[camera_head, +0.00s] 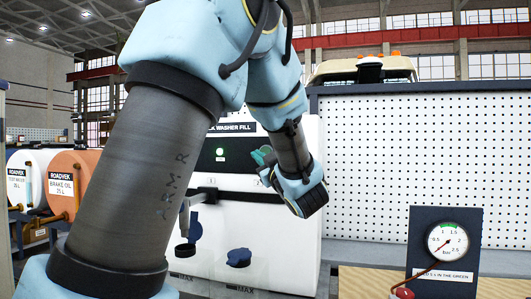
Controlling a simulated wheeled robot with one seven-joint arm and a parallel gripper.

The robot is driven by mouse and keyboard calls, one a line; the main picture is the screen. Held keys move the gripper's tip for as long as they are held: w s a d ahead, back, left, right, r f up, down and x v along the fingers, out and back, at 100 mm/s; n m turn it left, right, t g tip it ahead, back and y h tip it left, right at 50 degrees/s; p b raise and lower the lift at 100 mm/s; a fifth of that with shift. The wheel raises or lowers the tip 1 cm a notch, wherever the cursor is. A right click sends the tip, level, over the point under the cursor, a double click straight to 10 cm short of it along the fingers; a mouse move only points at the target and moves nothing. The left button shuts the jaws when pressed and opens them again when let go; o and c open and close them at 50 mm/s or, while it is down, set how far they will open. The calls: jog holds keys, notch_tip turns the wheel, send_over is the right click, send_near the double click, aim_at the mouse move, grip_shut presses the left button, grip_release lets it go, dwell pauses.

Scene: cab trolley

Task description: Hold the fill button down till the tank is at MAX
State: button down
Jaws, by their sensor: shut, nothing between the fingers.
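The label ending in WASHER FILL (232,127) is on the upper front of a large white unit. Below it a round green light or button (220,153) glows on a dark plate. My gripper (263,156) shows small and partly hidden at the wrist, to the right of the green light. It looks shut and empty, and apart from the light in the picture; its depth is unclear. MAX marks (240,289) show low on the white unit (290,245), under dark blue caps (238,257). I cannot make out a liquid level.
My arm covers much of the left and middle. Left stand a white drum and an orange brake oil drum (72,180). At lower right a pressure gauge (447,242) stands on a dark panel by a wooden top (365,283). A white pegboard (430,150) fills the back right.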

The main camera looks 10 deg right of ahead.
aim_at(262, 151)
jog(key=shift+w+d, duration=0.45)
jog(key=shift+w, duration=0.35)
jog(key=shift+w+d, duration=0.4)
jog(key=shift+w, duration=0.35)
jog(key=shift+w+d, duration=0.45)
jog(key=shift+w, duration=0.35)
jog(key=shift+w, duration=0.15)
jog(key=shift+w+d, duration=0.2)
jog(key=shift+w+d, duration=0.25)
jog(key=shift+w, duration=0.2)
dwell(1.0)
jog(key=shift+s+a, duration=0.1)
jog(key=shift+s, duration=0.05)
dwell(1.8)
jog(key=shift+s+a+b, duration=0.35)
jog(key=shift+s+b, duration=0.2)
jog(key=shift+s, duration=0.1)
jog(key=shift+s, duration=0.1)
jog(key=shift+s+a+b, duration=0.25)
jog(key=shift+s+a, duration=0.15)
jog(key=shift+s, duration=0.3)
jog(key=shift+s+a+b, duration=0.25)
jog(key=shift+s+a, duration=0.15)
jog(key=shift+s, duration=0.3)
jog(key=shift+s+a+b, duration=0.25)
jog(key=shift+s+a, duration=0.15)
jog(key=shift+s, duration=0.3)
